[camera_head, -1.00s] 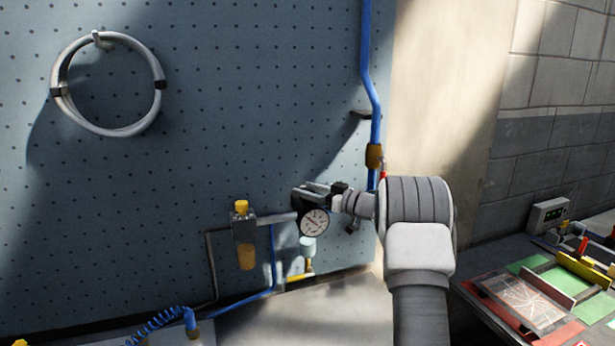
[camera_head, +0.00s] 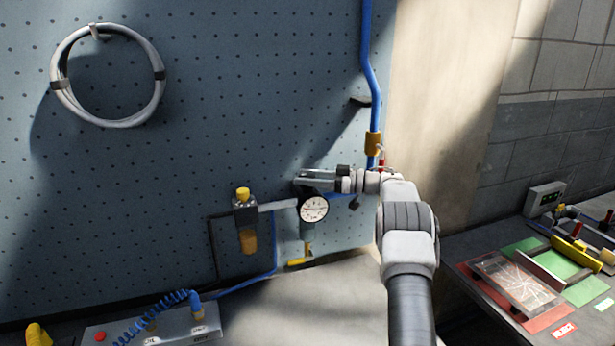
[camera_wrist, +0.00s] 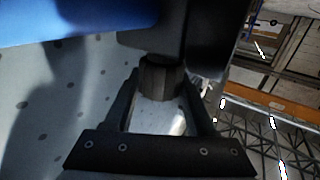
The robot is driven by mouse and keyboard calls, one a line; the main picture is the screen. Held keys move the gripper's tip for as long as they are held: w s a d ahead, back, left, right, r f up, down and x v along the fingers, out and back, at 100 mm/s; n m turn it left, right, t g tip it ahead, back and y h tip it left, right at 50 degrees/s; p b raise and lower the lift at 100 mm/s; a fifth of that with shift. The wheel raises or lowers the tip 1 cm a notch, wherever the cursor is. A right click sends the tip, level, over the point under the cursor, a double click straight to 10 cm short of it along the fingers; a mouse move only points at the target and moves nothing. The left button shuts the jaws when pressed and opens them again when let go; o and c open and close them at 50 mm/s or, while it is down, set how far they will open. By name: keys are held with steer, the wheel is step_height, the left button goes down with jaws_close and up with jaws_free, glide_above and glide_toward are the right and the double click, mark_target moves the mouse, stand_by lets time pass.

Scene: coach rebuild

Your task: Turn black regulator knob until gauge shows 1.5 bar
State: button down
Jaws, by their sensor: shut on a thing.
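The black regulator knob (camera_wrist: 160,80) shows in the wrist view between my two fingers. It has a ribbed side and sits against a dark body. My gripper (camera_wrist: 158,72) is shut on it. In the head view my gripper (camera_head: 312,179) lies nearly level just above the round white gauge (camera_head: 313,208), and the knob is hidden there. The gauge faces the head camera.
A filter unit with a yellow cap (camera_head: 245,220) stands left of the gauge. A blue pipe (camera_head: 369,80) runs down the pegboard to the right. A coiled white hose (camera_head: 60,80) hangs upper left. A bench with coloured mats (camera_head: 580,291) is at right.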

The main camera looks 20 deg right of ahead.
stand_by(0.5)
steer(key=shift+c, duration=1.1)
jaws_free()
steer(key=shift+s+d, duration=0.2)
steer(key=shift+d, duration=0.1)
steer(key=b+v, duration=0.2)
steer(key=v, duration=0.4)
steer(key=shift+d, duration=0.35)
steer(key=shift+s, duration=0.15)
